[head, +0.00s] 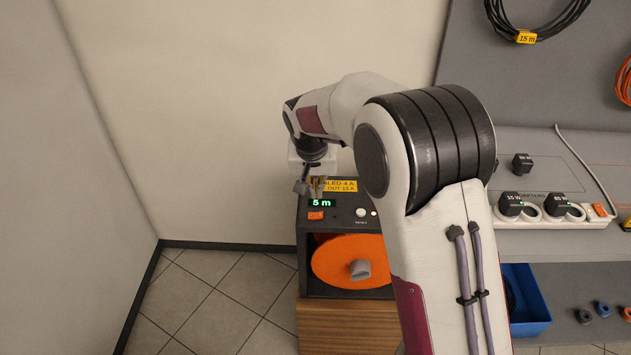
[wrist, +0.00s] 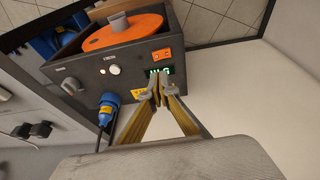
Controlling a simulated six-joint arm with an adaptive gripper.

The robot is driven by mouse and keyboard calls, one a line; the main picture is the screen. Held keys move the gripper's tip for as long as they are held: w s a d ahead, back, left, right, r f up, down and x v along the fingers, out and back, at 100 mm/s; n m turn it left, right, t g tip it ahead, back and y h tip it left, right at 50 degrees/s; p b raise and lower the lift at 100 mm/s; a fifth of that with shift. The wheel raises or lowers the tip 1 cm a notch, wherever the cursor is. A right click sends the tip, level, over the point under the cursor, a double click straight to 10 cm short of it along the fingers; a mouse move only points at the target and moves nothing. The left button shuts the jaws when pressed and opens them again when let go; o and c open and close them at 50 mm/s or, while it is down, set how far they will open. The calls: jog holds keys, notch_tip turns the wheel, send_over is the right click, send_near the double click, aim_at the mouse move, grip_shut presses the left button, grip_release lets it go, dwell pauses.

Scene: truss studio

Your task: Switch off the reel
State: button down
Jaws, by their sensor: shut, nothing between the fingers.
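The reel (head: 303,245) is a dark box with an orange drum (head: 335,262) in its open front, standing on a wooden cabinet. Its top panel has a green display (head: 320,203) reading 5 m, a small orange switch (head: 315,215) and a round white button (head: 361,212). My gripper (head: 310,190) is shut and empty, above the panel's left back part, close to the display. In the wrist view, its fingertips (wrist: 159,84) overlap the display's edge, and the orange switch (wrist: 162,55) shows just beyond them, uncovered. I cannot tell whether the tips touch the panel.
In the wrist view, a blue plug (wrist: 107,108) and a grey knob (wrist: 72,86) sit on the reel's panel. A white power strip (head: 545,212) with black adapters lies on the grey bench at right. A blue bin (head: 528,295) is below. Floor at left is clear.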

aim_at(320, 214)
jog(key=x, duration=0.6)
jog(key=shift+s+d+f, duration=0.1)
jog(key=shift+s+f, duration=0.25)
jog(key=shift+f, duration=0.65)
jog(key=shift+d+f, duration=0.3)
jog(key=shift+f, duration=0.1)
jog(key=shift+a, duration=0.2)
jog(key=shift+a+r, duration=0.15)
jog(key=shift+a, duration=0.5)
jog(key=shift+r, duration=0.1)
